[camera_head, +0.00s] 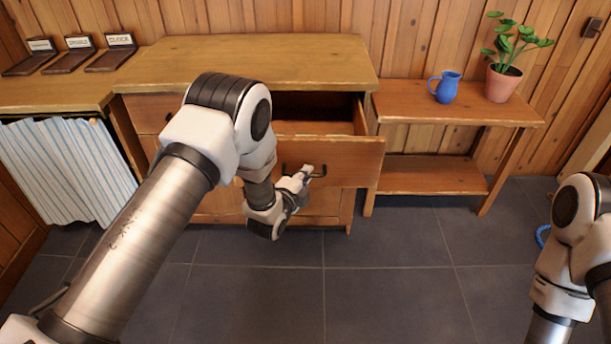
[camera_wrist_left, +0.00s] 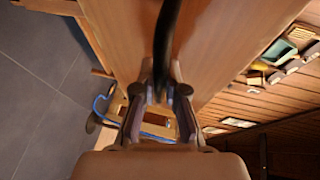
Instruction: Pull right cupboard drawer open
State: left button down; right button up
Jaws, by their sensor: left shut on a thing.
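The right cupboard drawer (camera_head: 350,155) stands out from the wooden cupboard (camera_head: 250,62), with its dark inside showing behind the front panel. Its black bar handle (camera_head: 322,171) is on the drawer front. My left gripper (camera_head: 306,173) is shut on this handle. In the left wrist view the handle (camera_wrist_left: 170,35) runs down between the fingers of my left gripper (camera_wrist_left: 161,92), close to the wooden drawer front (camera_wrist_left: 125,30). My arm hides much of the left side of the cupboard. My right arm shows at the right edge, but its gripper is out of view.
A side table (camera_head: 450,105) to the right holds a blue jug (camera_head: 446,88) and a potted plant (camera_head: 503,82). A striped curtain (camera_head: 60,170) hangs at the left, under a counter with small signs (camera_head: 118,42). The dark tiled floor (camera_head: 390,285) in front is clear.

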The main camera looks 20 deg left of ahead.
pick_arm(q)
jog(key=c, duration=1.2)
grip_release()
jog(key=v, duration=1.2)
jog(key=shift+f, duration=0.1)
